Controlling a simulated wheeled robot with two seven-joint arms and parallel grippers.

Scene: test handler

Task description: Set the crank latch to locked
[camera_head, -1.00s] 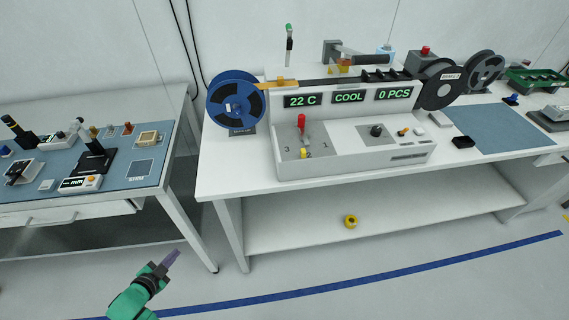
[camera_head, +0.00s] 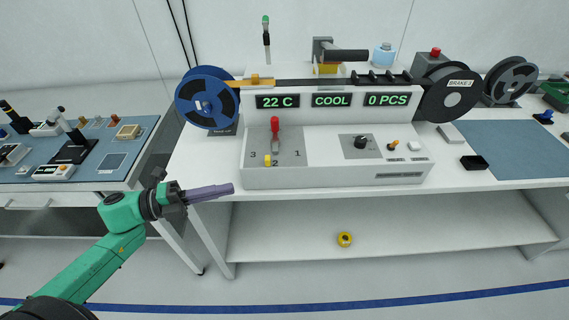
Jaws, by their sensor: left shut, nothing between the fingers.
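The test handler (camera_head: 335,178) is a white machine on the bench. On its top at the back, a grey bracket with a black horizontal handle (camera_head: 346,55) looks like the crank latch; I cannot read any locked mark on it. On the front panel, a red-knobbed lever (camera_head: 275,127) stands at a plate marked 1, 2 and 3, with a yellow piece (camera_head: 267,160) near the 2. My left gripper (camera_head: 230,188) has purple fingers, shut and empty, pointing right by the bench's front left edge, apart from the machine. My right gripper is out of view.
A blue reel (camera_head: 207,98) stands left of the machine and a black reel (camera_head: 452,92) right of it. Displays read 22 C, COOL and 0 PCS. A black tray (camera_head: 474,162) lies right. A yellow roll (camera_head: 344,239) sits on the lower shelf. A second bench stands left.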

